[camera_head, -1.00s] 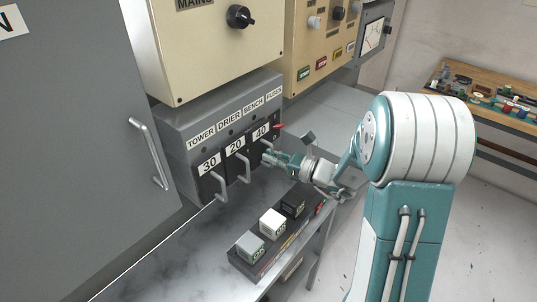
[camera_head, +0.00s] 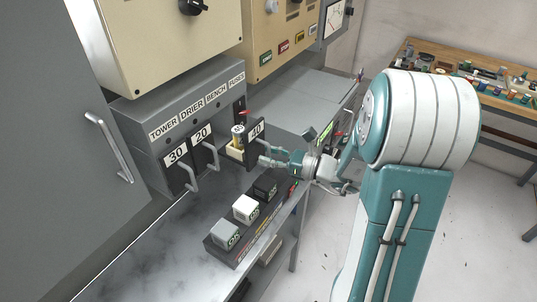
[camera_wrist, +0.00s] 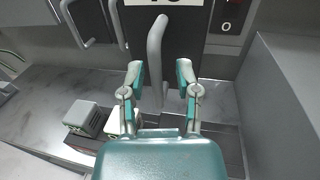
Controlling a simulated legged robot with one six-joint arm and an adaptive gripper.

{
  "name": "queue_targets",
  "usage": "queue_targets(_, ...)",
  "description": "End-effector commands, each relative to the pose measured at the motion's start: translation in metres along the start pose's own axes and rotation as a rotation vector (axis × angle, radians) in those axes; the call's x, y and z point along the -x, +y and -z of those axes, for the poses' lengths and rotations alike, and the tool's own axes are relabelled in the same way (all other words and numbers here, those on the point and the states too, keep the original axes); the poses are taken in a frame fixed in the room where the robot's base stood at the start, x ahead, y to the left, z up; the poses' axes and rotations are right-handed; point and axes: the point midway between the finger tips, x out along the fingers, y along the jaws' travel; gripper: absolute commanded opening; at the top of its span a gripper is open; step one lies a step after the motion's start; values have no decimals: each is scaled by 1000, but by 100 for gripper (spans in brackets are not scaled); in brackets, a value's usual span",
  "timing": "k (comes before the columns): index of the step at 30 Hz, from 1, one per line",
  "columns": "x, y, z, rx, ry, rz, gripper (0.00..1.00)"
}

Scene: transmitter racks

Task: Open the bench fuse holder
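The bench fuse holder (camera_head: 252,142), labelled 40, stands pulled out from the grey fuse box (camera_head: 150,112), and a fuse (camera_head: 238,138) shows behind its front. Its grey handle (camera_wrist: 155,48) shows in the wrist view. My gripper (camera_head: 264,155) is at this handle. In the wrist view, my gripper (camera_wrist: 160,70) has its fingers apart on either side of the handle, with gaps visible, so it looks open. The head view is too small to show finger contact.
The closed tower holder (camera_head: 176,155) and drier holder (camera_head: 202,136) sit to the left. A tray (camera_head: 217,252) with grey, white and black blocks lies on the metal bench below. A cabinet door handle (camera_head: 108,145) is at left. A wooden workbench (camera_head: 490,97) stands far right.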

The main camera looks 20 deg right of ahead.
Motion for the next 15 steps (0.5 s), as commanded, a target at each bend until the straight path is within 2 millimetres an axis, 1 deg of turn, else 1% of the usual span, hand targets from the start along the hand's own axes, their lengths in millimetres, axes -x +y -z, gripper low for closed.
queue_targets(10,2,0,0,-1,1,0,48)
queue_targets(13,11,-1,1,-1,1,3,48)
queue_targets(15,22,-1,1,-2,2,5,48)
